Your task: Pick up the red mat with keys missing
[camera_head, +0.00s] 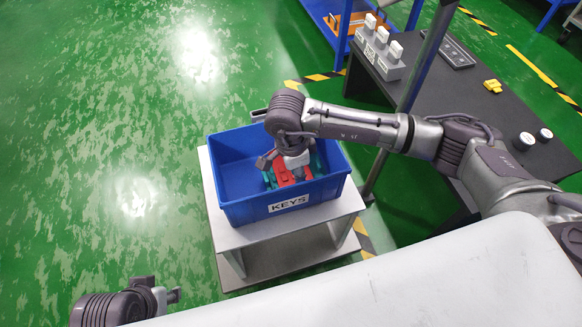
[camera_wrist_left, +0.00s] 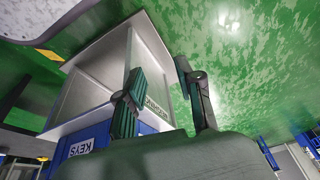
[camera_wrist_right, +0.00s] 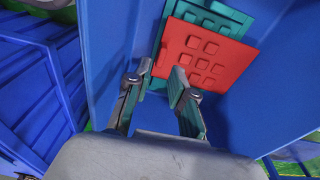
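The red mat (camera_wrist_right: 205,56) lies in the blue bin (camera_wrist_right: 112,60) labelled KEYS, on top of a teal mat (camera_wrist_right: 226,18). It shows several raised square keys in the right wrist view; I cannot tell which keys are missing. In the head view the red mat (camera_head: 283,180) is partly covered by my right gripper (camera_head: 288,164), which is down inside the bin. In the right wrist view my right gripper (camera_wrist_right: 161,72) is open, its fingertips close to the mat's near edge; contact is unclear. My left gripper (camera_head: 162,288) is open and empty, outside the bin.
The bin stands on a white stand (camera_head: 225,236); its walls surround the right gripper. A dark table (camera_head: 470,95) at the right holds white switches (camera_head: 383,46), a yellow object (camera_head: 493,86) and two white round items. Open green floor lies at the left.

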